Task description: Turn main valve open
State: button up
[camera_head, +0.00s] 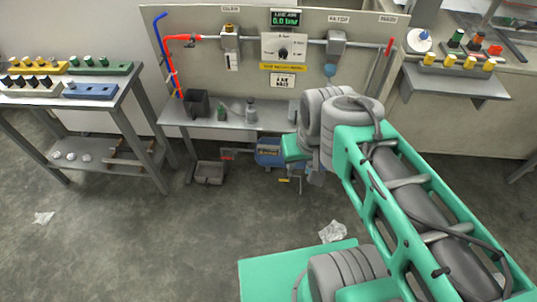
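A grey back panel (345,22) stands behind a narrow bench. A pipe runs across it, with a red lever handle (183,38) at its left end, lying roughly level; this looks like the main valve. A small display (285,18) reads 0.0 bar. My arm reaches from the lower right toward the bench front. My gripper (297,178) seems to be below the arm's far end, low and right of the red handle, well apart from it. Its fingers are too small and partly hidden to read.
The bench (270,117) carries a dark bin (196,103) and small bottles. A blue box (268,152) and a grey crate (209,172) are beneath it. A side table (107,99) with colored racks stands left, a shelf (455,82) right. Crumpled paper lies on otherwise open floor.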

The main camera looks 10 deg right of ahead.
aim_at(386, 53)
jog(key=u, duration=0.25)
jog(key=i, duration=1.3)
jog(key=z, duration=0.35)
